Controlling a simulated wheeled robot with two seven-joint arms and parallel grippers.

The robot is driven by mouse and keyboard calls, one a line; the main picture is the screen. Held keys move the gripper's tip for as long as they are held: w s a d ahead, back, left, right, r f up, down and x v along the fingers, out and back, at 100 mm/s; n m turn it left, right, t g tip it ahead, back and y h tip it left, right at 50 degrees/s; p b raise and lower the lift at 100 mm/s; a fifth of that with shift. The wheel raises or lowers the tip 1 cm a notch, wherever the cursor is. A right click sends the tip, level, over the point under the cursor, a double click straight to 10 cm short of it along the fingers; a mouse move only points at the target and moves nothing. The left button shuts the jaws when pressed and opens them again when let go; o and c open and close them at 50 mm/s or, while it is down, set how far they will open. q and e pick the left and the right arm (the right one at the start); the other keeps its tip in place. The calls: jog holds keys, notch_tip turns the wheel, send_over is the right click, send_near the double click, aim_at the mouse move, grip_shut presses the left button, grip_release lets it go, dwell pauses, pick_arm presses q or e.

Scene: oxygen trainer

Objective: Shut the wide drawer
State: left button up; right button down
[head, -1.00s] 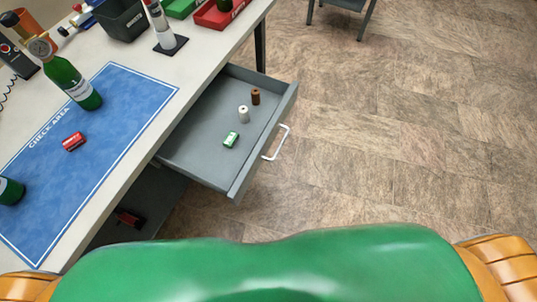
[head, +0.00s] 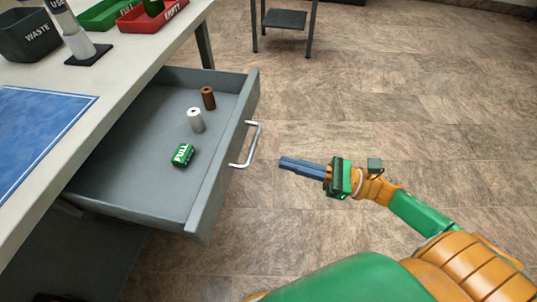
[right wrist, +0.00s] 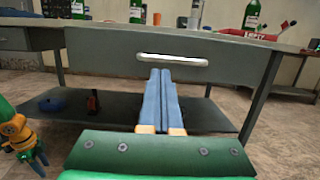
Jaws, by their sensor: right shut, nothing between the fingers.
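The wide drawer (head: 222,168) is pulled out from under the table, its open top showing. Its front carries a pale bar handle (head: 257,140). The drawer front (right wrist: 110,50) and handle (right wrist: 172,61) also show in the right wrist view. My right gripper (head: 283,163) is shut and empty. Its blue fingers point at the drawer front, to the right of the handle with a gap between them. In the right wrist view its fingertips (right wrist: 160,72) appear just below the handle.
The table (head: 130,75) bears a waste bin (head: 30,35) and trays. A small stand (head: 285,20) is at the back. Floor around my right gripper is clear.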

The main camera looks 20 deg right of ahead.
pick_arm(q)
jog(key=shift+s+d+r, duration=0.25)
jog(key=shift+s+d, duration=0.05)
jog(key=shift+d, duration=0.15)
pick_arm(e)
jog(key=x, duration=0.5)
jog(key=shift+w+a, duration=0.1)
